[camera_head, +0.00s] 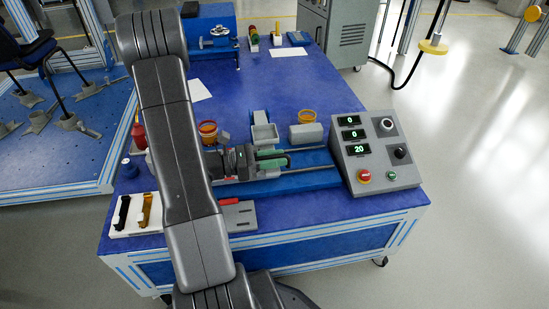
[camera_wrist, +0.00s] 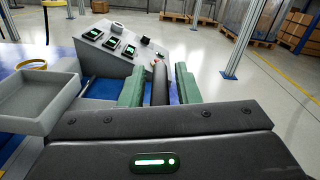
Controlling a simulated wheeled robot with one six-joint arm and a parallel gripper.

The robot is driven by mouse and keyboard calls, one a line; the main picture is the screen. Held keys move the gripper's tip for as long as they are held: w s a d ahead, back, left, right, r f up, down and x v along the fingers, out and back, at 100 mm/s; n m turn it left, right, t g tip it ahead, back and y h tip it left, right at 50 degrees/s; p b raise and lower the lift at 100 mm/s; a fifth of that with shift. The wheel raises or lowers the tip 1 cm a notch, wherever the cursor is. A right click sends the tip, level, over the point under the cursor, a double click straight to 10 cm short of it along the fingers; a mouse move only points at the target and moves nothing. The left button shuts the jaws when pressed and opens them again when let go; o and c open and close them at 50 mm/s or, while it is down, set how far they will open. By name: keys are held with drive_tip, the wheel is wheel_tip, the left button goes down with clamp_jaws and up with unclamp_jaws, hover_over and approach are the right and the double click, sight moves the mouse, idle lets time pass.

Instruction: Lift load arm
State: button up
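My gripper (camera_head: 272,159) has two green fingers and reaches right, low over the blue test rig base (camera_head: 318,179) on the table. In the wrist view my gripper (camera_wrist: 160,90) is open, with a finger on each side of a dark rounded bar (camera_wrist: 160,83), which looks like the load arm. Narrow gaps show between the bar and the fingers. The bar's far end and the rest of the load arm are hard to make out. Grey rods (camera_head: 308,168) run right from the gripper towards the control box. My arm and wrist hide the rig's left part.
The grey control box (camera_head: 374,150) stands right of the rig with displays, knobs and buttons. A white tray (camera_head: 136,214) with tools lies front left. The table's middle back is mostly clear.

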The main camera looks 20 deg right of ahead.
clamp_jaws()
drive_tip(key=shift+r, duration=0.1)
